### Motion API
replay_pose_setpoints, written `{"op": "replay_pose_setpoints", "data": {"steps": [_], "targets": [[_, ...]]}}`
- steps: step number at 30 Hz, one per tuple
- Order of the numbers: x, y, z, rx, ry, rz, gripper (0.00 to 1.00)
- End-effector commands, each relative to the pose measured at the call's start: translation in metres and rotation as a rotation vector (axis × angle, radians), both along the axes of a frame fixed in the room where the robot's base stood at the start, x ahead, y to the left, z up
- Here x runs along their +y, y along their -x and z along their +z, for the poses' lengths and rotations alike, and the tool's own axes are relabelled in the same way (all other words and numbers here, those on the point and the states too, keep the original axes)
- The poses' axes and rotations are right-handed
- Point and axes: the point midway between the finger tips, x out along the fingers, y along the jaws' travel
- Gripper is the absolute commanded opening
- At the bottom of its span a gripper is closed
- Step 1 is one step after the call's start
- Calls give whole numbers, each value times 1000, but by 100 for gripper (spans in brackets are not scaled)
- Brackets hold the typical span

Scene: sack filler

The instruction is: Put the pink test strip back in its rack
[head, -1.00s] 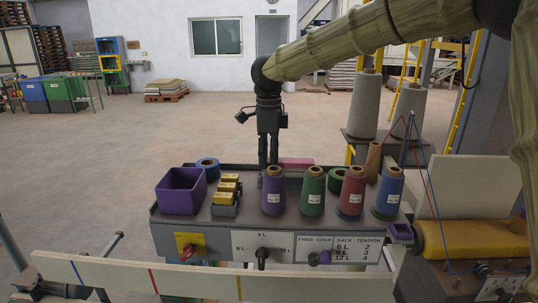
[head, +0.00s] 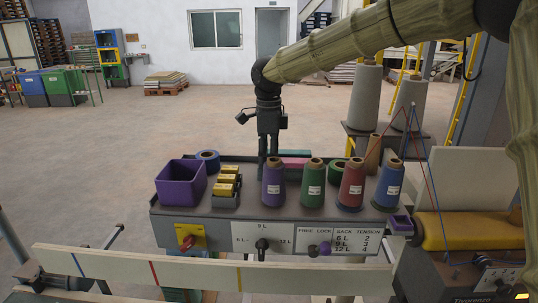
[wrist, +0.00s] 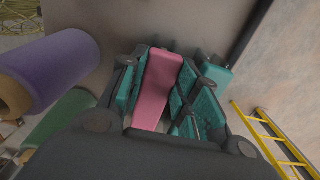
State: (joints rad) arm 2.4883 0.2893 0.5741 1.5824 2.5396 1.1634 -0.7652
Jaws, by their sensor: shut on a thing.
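The pink test strip (wrist: 160,85) is a flat pink bar between the two fingers of my gripper (wrist: 165,75) in the wrist view. My gripper is shut on it. In the head view my gripper (head: 267,163) points down behind the purple cone, and the pink strip (head: 295,161) reaches out to its right. A teal piece (wrist: 217,74) lies beside the right finger in the wrist view, and a teal bar (head: 295,153) shows behind the pink strip in the head view. More teal shows along both fingers. I cannot tell which part is the rack.
Thread cones stand close in front: purple (head: 273,183), green (head: 313,186), red (head: 351,187) and blue (head: 388,186). A purple bin (head: 181,184), yellow blocks (head: 227,184) and a blue roll (head: 208,160) are on the left. The console's back edge is close behind the strip.

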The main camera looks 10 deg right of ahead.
Motion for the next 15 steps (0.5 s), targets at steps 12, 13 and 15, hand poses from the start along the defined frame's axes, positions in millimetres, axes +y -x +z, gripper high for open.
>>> {"op": "replay_pose_setpoints", "data": {"steps": [12, 13, 15], "targets": [[0, 0, 0, 0, 0, 0, 57], [0, 0, 0, 0, 0, 0, 57], [0, 0, 0, 0, 0, 0, 57]]}}
